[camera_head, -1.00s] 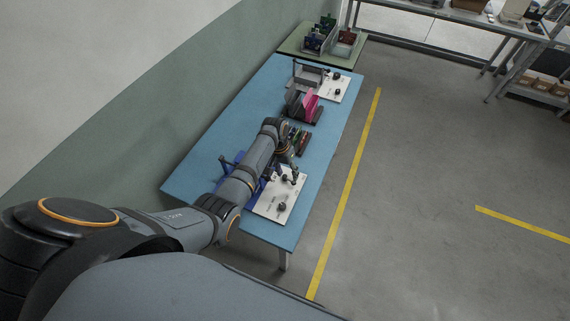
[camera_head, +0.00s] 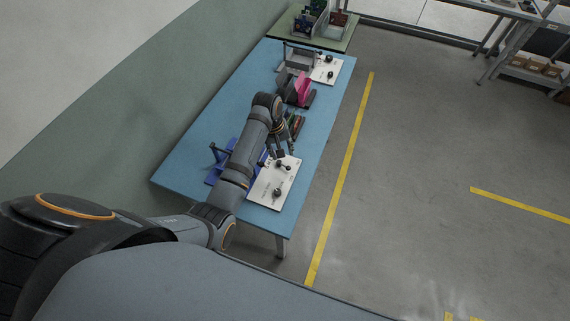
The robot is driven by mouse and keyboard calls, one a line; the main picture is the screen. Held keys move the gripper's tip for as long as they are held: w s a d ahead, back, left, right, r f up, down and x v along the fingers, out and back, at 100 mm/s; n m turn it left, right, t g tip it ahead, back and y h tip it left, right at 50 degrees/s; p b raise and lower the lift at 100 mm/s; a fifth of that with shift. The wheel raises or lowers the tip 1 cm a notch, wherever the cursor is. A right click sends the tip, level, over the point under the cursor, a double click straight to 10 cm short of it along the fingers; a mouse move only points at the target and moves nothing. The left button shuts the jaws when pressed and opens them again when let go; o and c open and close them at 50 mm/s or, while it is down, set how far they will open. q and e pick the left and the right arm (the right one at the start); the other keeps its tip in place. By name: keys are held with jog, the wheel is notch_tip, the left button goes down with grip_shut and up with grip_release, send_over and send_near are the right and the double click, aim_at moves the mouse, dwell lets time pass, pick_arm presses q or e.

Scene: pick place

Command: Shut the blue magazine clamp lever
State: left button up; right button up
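The blue magazine (camera_head: 214,172) stands on the blue table, left of my forearm, which hides part of it. A dark bar-like part (camera_head: 220,151) sticks up at its far left; I cannot tell whether it is the clamp lever or how it stands. My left gripper (camera_head: 281,151) points down near the far end of a white board (camera_head: 264,196), to the right of the magazine and apart from its visible part. Its fingers are too small to tell whether they are open. My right gripper is not in view.
The white board carries dark knob-like parts. Beyond my gripper on the blue table (camera_head: 202,142) are small dark and coloured items (camera_head: 296,124), a pink part (camera_head: 302,88), a grey holder (camera_head: 297,60) and another white board (camera_head: 322,72). The table's near left is clear.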

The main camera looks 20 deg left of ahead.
aim_at(288, 167)
pick_arm(q)
jog(key=f+n, duration=0.1)
jog(key=f, duration=0.2)
jog(key=d+f+n, duration=0.1)
jog(key=f+n, duration=0.1)
jog(key=f, duration=0.2)
jog(key=w+f+n, duration=0.1)
jog(key=f, duration=0.2)
jog(key=shift+d+f+n+t, duration=0.3)
jog(key=shift+d+n+t, duration=0.1)
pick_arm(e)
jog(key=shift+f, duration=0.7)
pick_arm(q)
jog(key=shift+c, duration=0.4)
grip_shut()
jog(key=shift+s+a+r+m+p, duration=0.15)
jog(key=shift+s+r+m+p, duration=0.15)
jog(key=shift+m+p, duration=0.35)
jog(key=shift+s+a+f+m+p, duration=0.2)
jog(key=shift+m+p, duration=0.3)
jog(key=shift+m, duration=0.35)
jog(key=shift+f, duration=0.1)
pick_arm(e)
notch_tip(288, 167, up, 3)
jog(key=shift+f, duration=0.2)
